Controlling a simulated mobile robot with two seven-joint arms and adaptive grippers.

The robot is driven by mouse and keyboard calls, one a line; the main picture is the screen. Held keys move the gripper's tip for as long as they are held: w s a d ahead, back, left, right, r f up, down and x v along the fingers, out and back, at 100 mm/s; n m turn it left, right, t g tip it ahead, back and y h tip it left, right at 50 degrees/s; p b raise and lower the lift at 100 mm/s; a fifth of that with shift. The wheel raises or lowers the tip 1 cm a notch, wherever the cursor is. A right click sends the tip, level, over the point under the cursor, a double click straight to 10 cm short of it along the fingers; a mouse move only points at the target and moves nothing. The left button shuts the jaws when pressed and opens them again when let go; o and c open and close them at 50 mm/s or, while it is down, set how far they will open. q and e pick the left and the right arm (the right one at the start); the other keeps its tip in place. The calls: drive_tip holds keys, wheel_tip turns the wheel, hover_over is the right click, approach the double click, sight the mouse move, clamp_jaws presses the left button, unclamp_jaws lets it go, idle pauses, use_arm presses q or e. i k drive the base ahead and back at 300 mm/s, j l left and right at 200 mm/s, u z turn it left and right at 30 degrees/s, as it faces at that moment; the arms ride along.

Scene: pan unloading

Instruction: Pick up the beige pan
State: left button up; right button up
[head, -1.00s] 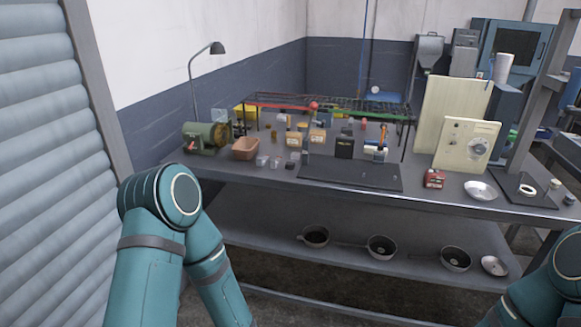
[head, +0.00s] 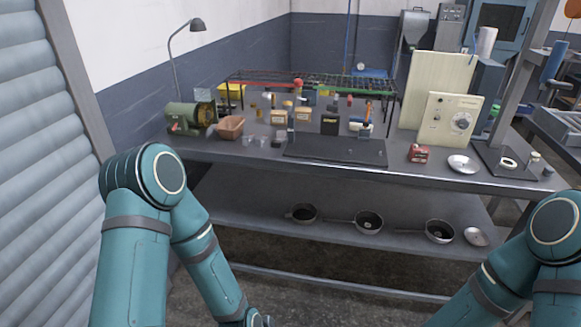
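Several pans lie on the lower shelf of the workbench in the head view. A left pan (head: 303,213), a middle pan (head: 368,222) and a right pan (head: 439,231) have dark insides and greyish rims. Their handles point left. None of them shows clearly as beige from here. Both of my arms come in at the bottom of the view, on this side of the bench and apart from the pans. My left and right grippers are below the picture, so their fingers are hidden.
The lower shelf (head: 330,237) has a round metal lid (head: 476,236) at its right end. The bench top (head: 225,153) above holds a green machine (head: 190,118), a brown basket (head: 230,127), a black mat (head: 335,150) and many small items. A shutter stands close on the left.

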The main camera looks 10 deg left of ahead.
sight(303, 213)
drive_tip(key=i+j+z, duration=0.25)
drive_tip(key=i+j, duration=0.2)
drive_tip(key=i+j+z, duration=0.3)
drive_tip(key=j, duration=0.25)
drive_tip(key=i+l, duration=0.05)
drive_tip(key=i, duration=0.05)
